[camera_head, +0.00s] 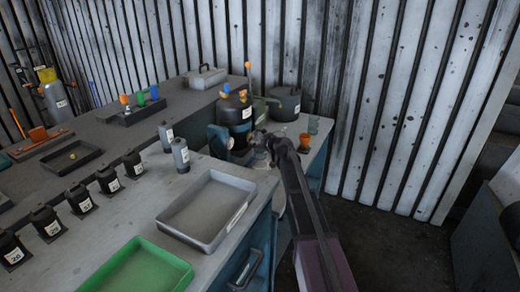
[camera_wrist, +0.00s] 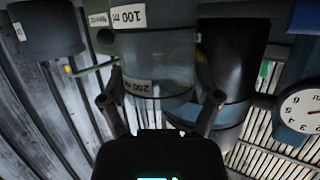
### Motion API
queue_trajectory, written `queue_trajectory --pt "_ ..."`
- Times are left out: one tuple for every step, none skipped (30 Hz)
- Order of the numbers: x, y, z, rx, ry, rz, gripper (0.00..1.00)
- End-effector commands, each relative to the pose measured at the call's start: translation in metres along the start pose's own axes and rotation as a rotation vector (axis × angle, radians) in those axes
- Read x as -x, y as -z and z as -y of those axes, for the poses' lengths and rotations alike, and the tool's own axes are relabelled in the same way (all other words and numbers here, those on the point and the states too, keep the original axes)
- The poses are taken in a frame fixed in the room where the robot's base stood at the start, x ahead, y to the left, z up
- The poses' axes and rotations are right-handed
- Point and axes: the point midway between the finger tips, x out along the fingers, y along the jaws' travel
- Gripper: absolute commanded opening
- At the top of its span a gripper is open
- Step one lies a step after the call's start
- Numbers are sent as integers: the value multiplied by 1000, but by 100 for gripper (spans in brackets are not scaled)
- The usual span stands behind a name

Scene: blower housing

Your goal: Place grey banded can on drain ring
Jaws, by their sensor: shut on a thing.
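My gripper (camera_wrist: 160,101) is shut on a grey cylindrical can (camera_wrist: 158,62) with white labels, which I take to be the grey banded can. One label reads 100 ml, and another, upside down in the wrist view, reads 200 ml. The fingers sit on either side of the can near its labelled end. In the head view my gripper (camera_head: 267,148) is at the far right end of the bench, beside the dark canister. The can is small and mostly hidden there. I cannot make out the drain ring for certain in either view.
A dark canister (camera_head: 234,112) stands close to my gripper. A dark pot (camera_head: 285,103) and an orange cup (camera_head: 304,143) are near it. A gauge (camera_wrist: 302,108) shows at the right of the wrist view. A grey tray (camera_head: 192,233) and two small grey bottles (camera_head: 181,158) stand left.

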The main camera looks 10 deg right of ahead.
Motion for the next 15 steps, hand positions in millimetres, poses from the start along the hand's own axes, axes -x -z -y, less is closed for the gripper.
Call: queue_trajectory --pt "0 0 0 0 0 0 26" --pt "0 0 0 0 0 0 26" --pt "0 0 0 0 0 0 26" --pt "0 -1 0 0 0 0 26" --pt "0 -2 0 0 0 0 26" --pt "-1 -3 0 0 0 0 26" --pt "-2 -5 0 0 0 0 26" --pt "-2 -6 0 0 0 0 26" --pt "-3 -9 0 0 0 0 26" --pt "-4 -11 0 0 0 0 26" --pt "-5 -14 0 0 0 0 26" --pt "-6 -17 0 0 0 0 26" --pt "-7 -19 0 0 0 0 26" --pt "-8 -22 0 0 0 0 26" --pt "-9 -25 0 0 0 0 26"
